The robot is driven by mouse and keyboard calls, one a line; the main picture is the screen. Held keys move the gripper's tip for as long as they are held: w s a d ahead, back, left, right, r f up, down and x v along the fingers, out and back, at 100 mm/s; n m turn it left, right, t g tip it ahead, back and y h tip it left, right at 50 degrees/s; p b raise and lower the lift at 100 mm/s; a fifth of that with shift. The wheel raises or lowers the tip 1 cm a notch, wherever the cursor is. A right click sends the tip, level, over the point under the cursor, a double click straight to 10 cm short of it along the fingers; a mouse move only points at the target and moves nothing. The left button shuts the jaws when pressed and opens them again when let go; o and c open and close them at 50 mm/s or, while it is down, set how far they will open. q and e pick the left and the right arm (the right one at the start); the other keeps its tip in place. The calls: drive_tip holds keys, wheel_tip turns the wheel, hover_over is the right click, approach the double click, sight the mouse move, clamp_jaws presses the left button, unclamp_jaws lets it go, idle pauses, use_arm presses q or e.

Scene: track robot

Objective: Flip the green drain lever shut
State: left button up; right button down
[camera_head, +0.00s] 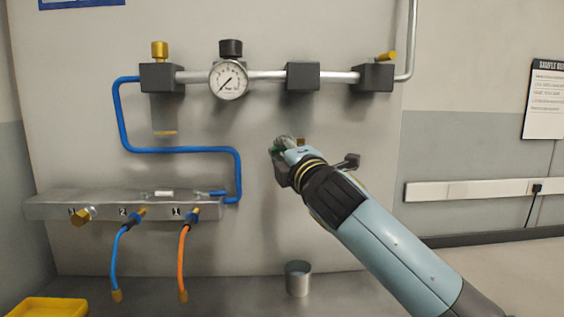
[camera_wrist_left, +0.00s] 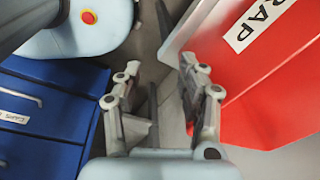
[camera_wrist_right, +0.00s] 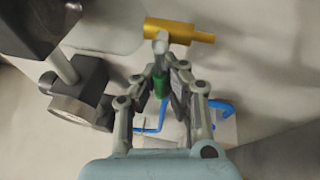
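The green drain lever (camera_wrist_right: 160,85) shows in the right wrist view, joined to a pale metal hub below a brass valve body (camera_wrist_right: 180,32). My right gripper (camera_wrist_right: 166,72) has its fingers drawn close together, one on each side of the lever, and looks shut on it. In the head view my right gripper (camera_head: 284,148) is below the pipe's middle black block, and only a bit of green shows past it; the rest of the lever is hidden. My left gripper (camera_wrist_left: 155,85) is open and empty in its wrist view, away from the panel.
A pressure gauge (camera_head: 229,80) and a grey pipe run above my right arm. A blue tube (camera_head: 190,150) and a manifold (camera_head: 120,205) with hoses are to the left. A metal cup (camera_head: 298,278) stands below. A red bin (camera_wrist_left: 265,75) and blue drawers (camera_wrist_left: 45,110) flank my left gripper.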

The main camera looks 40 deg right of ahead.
drive_tip(key=shift+m+b, duration=0.5)
drive_tip(key=shift+m, duration=0.2)
drive_tip(key=shift+r, duration=0.1)
drive_tip(key=c, duration=1.4)
unclamp_jaws()
drive_tip(key=shift+o, duration=0.2)
drive_tip(key=shift+s, duration=0.1)
drive_tip(key=v, duration=1.1)
drive_tip(key=shift+s+a+f, duration=0.25)
drive_tip(key=shift+s, duration=0.1)
drive_tip(key=shift+f, duration=0.1)
